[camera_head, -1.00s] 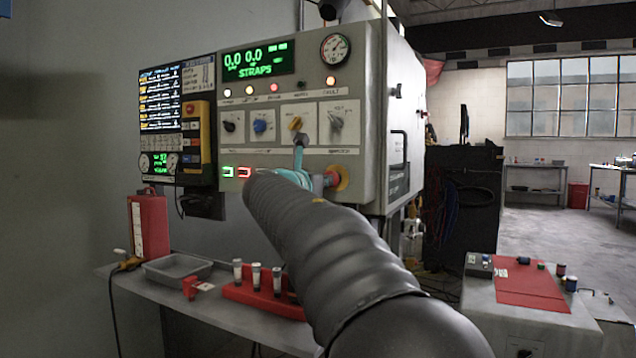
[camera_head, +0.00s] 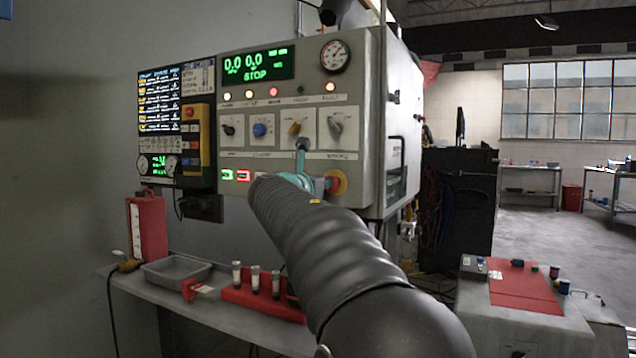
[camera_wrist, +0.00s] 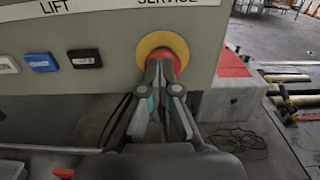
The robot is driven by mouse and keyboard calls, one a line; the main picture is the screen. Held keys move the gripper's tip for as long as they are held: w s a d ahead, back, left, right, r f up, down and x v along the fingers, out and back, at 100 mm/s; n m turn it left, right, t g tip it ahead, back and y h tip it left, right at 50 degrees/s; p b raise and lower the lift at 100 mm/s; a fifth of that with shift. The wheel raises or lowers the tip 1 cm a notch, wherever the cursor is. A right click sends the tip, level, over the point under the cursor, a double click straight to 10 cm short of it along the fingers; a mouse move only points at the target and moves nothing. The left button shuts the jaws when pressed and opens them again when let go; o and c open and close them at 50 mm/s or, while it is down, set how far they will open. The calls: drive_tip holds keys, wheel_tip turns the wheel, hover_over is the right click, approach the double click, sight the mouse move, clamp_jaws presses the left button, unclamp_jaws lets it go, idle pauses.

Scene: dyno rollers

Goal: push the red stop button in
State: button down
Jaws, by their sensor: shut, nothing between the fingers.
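The red stop button (camera_wrist: 172,56) sits in a yellow ring on the grey control panel, below the SERVICE label in the wrist view. In the head view the red button (camera_head: 333,184) is at the panel's lower right, partly hidden by my gripper. My gripper (camera_wrist: 164,72) is shut and empty, its fingertips at the front of the button and covering its lower middle. They appear to touch it; how deep the button sits is hard to tell. The panel display (camera_head: 256,67) reads STOP in green.
A blue button (camera_wrist: 41,62) and a black button (camera_wrist: 85,59) sit left of the ring. Knobs and lamps fill the panel above. A shelf below holds a grey tray (camera_head: 175,271) and a red rack (camera_head: 262,300). A cabinet with a red mat (camera_head: 522,287) stands right.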

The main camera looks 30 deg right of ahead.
drive_tip(key=shift+d+f, duration=0.15)
drive_tip(key=shift+d, duration=0.05)
drive_tip(key=b+v, duration=0.1)
drive_tip(key=v, duration=1.3)
drive_tip(key=shift+a+r, duration=0.25)
drive_tip(key=shift+r, duration=0.05)
